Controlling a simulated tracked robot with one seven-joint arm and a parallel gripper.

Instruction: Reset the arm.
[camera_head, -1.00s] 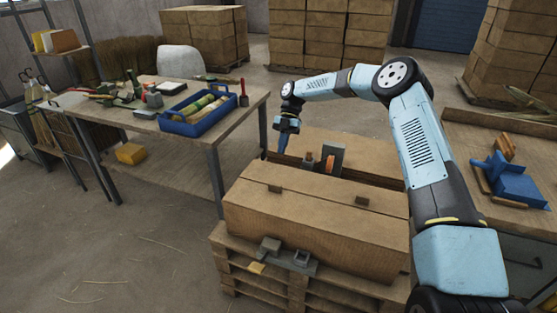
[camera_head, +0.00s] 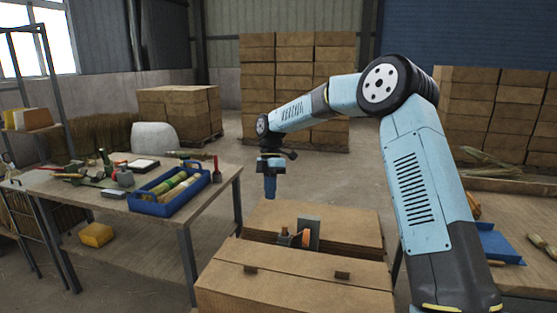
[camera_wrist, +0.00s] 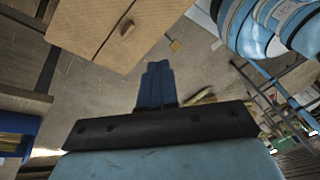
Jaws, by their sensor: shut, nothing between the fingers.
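My gripper (camera_head: 270,186) hangs pointing down in the head view, above and just behind the left part of the cardboard box (camera_head: 285,280). Its blue fingers are together with nothing between them. In the wrist view the closed blue fingers (camera_wrist: 157,85) stand over open floor, beside the box (camera_wrist: 115,25). My arm reaches up from the lower right and bends over to the left. The gripper touches nothing that I can see.
A small grey and orange device (camera_head: 305,235) stands among the boxes under my arm. The workbench (camera_head: 205,205) at left bears a blue tray (camera_head: 150,207) of rolls and several tools. Stacked boxes (camera_head: 295,75) stand at the back. A blue fixture (camera_head: 500,243) sits at right.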

